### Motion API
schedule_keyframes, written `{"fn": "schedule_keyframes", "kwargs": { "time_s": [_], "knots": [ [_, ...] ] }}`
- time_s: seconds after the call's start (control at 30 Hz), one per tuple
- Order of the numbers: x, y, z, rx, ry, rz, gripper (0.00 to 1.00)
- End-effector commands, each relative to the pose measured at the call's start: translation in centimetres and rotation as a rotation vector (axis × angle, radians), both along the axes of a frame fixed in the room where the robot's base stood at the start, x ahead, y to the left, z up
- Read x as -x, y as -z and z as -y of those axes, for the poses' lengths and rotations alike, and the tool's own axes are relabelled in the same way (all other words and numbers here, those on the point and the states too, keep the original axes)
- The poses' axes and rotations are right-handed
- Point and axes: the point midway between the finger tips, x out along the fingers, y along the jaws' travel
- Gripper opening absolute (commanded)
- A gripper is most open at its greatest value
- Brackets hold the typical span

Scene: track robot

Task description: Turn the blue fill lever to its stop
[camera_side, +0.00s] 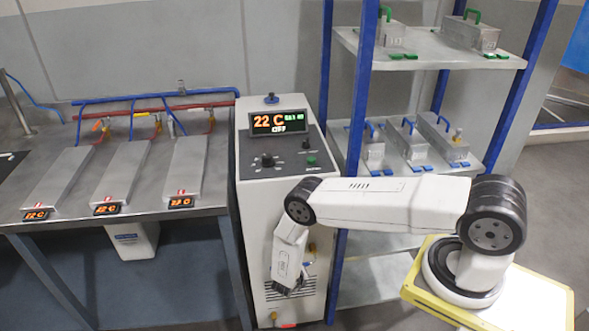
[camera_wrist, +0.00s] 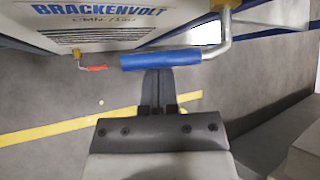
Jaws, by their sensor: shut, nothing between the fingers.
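The blue fill lever (camera_wrist: 175,59) shows in the wrist view as a thick blue sleeve on a bent metal rod, in front of the machine labelled BRACKENVOLT. It lies nearly level across the picture. My gripper (camera_wrist: 159,72) is shut and empty. Its fingertips meet the sleeve's lower edge in the picture; I cannot tell whether they touch it. In the side view my gripper (camera_side: 286,287) is low in front of the white machine's vent grille.
The white machine (camera_side: 256,210) reads 22 C and OFF. A small red handle (camera_wrist: 96,68) sits left of the lever. A blue-framed shelf (camera_side: 440,52) with metal boxes stands right of the machine, and a steel bench (camera_side: 90,217) stands left. Grey floor (camera_wrist: 60,105) lies below.

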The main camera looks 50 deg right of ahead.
Motion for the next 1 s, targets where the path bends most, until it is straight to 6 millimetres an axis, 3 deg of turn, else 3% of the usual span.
{"fn": "schedule_keyframes", "kwargs": {
  "time_s": [0.5, 1.0],
  "knots": [
    [-0.5, -1.7, -0.4, 0.001, 0.000, 0.002, 0.00],
    [-0.5, -1.9, -0.4, 0.001, 0.000, 0.002, 0.00]
  ]
}}
